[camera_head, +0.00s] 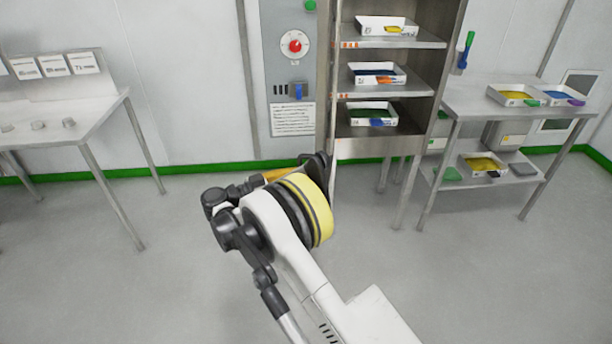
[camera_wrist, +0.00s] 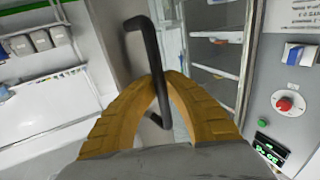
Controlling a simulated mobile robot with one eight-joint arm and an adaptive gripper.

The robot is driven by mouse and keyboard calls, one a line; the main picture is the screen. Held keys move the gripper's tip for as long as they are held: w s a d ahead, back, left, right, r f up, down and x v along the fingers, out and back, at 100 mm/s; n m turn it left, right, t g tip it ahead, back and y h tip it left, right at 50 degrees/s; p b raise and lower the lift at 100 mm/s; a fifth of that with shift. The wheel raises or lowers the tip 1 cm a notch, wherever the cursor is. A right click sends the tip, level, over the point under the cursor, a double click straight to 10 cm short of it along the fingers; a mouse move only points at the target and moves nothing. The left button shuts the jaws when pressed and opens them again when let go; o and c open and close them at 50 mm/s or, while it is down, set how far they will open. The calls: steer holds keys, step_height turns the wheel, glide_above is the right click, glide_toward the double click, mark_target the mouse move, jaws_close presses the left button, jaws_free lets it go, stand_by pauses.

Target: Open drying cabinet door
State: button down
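The drying cabinet (camera_head: 425,60) stands upright at the back centre, with trays on its shelves in plain view. A thin upright strip (camera_head: 333,110) runs along its left edge; I cannot tell whether this is the door, or how far the door stands open. In the wrist view the black bar handle (camera_wrist: 158,75) passes between the yellow fingertips of my gripper (camera_wrist: 162,88), which close in on it from both sides. In the head view my gripper (camera_head: 275,174) is mostly hidden behind my wrist, low at the cabinet's left edge.
A control panel (camera_head: 275,70) with a red knob (camera_head: 294,44) is left of the shelves. A steel table (camera_head: 80,120) stands at left. A steel trolley (camera_head: 480,97) with trays stands at right. The floor (camera_head: 130,285) in front is clear.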

steer(key=shift+s+a+f, duration=0.1)
steer(key=shift+s+f, duration=0.05)
steer(key=shift+f, duration=0.05)
steer(key=c, duration=1.4)
jaws_free()
steer(key=shift+s+a+r, duration=0.1)
steer(key=shift+a, duration=0.05)
steer(key=shift+c, duration=0.2)
steer(key=v, duration=1.2)
steer(key=shift+r, duration=0.1)
